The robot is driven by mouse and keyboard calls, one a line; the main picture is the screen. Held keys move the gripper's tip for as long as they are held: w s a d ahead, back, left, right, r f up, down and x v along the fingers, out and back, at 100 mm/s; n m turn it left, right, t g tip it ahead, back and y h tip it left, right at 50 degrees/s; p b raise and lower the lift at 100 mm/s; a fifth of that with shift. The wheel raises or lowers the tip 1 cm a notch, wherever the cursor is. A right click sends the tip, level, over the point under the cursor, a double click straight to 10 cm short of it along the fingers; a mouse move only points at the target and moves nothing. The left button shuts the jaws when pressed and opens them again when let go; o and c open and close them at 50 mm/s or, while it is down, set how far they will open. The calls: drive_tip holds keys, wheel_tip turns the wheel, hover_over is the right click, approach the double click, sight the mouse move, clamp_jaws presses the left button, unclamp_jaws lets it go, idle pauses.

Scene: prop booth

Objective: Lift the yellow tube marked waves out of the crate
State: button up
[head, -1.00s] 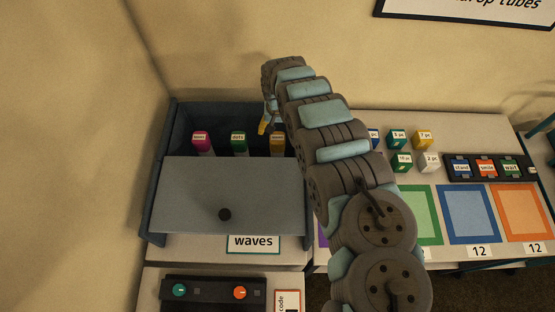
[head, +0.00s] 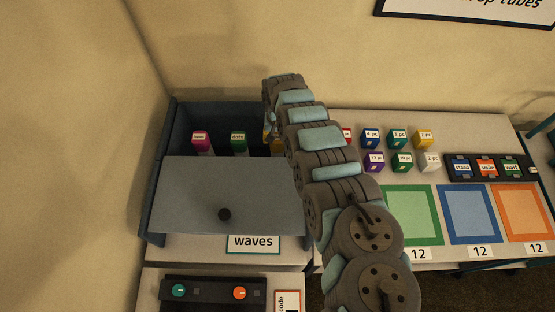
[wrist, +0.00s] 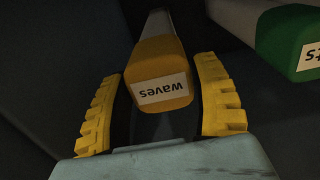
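The yellow tube marked waves (wrist: 160,72) stands in the dark blue crate (head: 158,200). In the head view the tube (head: 276,147) is mostly hidden behind my arm. In the wrist view my gripper (wrist: 160,66) is open, with one yellow finger on each side of the tube's labelled end. Dark gaps show between the fingers and the tube. In the head view my gripper (head: 269,130) reaches down into the crate's open back part, mostly hidden by the arm.
A pink tube (head: 201,143) and a green tube (head: 239,143) stand left of the yellow one. A grey lid (head: 225,190) with a dark knob covers the crate's front. Small coloured blocks (head: 397,138) stand on the table to the right.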

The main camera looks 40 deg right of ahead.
drive_tip(key=c, duration=0.7)
wheel_tip(320, 180, up, 18)
drive_tip(key=shift+r+p, duration=0.1)
drive_tip(key=shift+p, duration=0.85)
wheel_tip(320, 180, up, 7)
drive_tip(key=p, duration=0.7)
drive_tip(key=shift+p, duration=0.35)
wheel_tip(320, 180, up, 7)
drive_tip(key=p, duration=0.7)
